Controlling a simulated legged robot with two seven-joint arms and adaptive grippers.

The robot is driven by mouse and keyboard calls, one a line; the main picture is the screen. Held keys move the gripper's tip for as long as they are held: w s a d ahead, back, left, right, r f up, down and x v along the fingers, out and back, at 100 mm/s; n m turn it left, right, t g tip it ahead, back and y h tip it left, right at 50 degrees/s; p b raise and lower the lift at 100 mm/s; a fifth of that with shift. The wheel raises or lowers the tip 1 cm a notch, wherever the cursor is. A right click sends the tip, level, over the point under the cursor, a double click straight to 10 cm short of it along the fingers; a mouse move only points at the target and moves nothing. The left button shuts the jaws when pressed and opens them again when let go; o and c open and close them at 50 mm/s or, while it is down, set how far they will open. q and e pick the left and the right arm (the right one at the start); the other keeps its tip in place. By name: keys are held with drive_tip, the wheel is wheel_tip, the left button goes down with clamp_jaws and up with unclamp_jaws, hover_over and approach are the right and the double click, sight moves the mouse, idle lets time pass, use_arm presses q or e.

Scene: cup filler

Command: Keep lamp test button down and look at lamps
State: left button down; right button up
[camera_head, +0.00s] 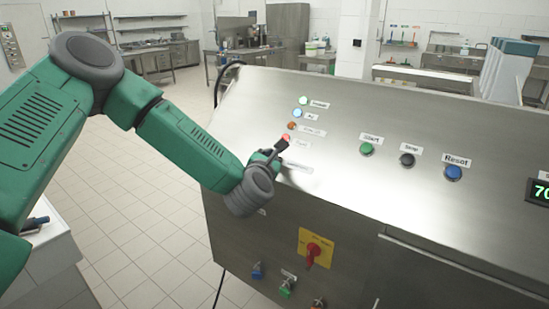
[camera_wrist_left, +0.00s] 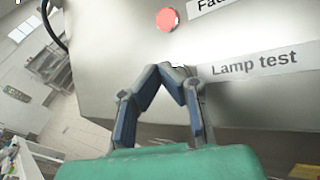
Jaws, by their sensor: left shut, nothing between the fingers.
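The steel control panel (camera_head: 330,115) has a column of lamps: green (camera_head: 303,101), blue (camera_head: 297,113), orange (camera_head: 292,126) and red (camera_head: 286,138). Green, blue and red look bright; orange looks darker. The red lamp also shows in the left wrist view (camera_wrist_left: 167,19). My left gripper (camera_head: 281,146) is shut and empty, its fingertips at the panel just below the red lamp. In the left wrist view the fingertips (camera_wrist_left: 172,68) meet beside the "Lamp test" label (camera_wrist_left: 255,65). The lamp test button is mostly hidden behind the fingertips; I cannot tell whether it is pressed. My right gripper is out of view.
Green (camera_head: 366,149), black (camera_head: 407,160) and blue (camera_head: 453,173) push buttons sit to the right on the panel. A red rotary switch on a yellow plate (camera_head: 316,248) is on the front below. A digital display (camera_head: 540,192) is at the right edge.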

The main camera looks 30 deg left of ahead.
use_arm(q)
drive_tip(key=shift+s+r, duration=0.4)
drive_tip(key=s+r+p, duration=0.1)
drive_tip(key=r, duration=0.1)
drive_tip(key=s+r+p, duration=0.1)
drive_tip(key=s, duration=0.1)
drive_tip(key=shift+s+a+r, duration=0.2)
drive_tip(key=shift+r, duration=0.15)
drive_tip(key=shift+d, duration=0.1)
idle(0.4)
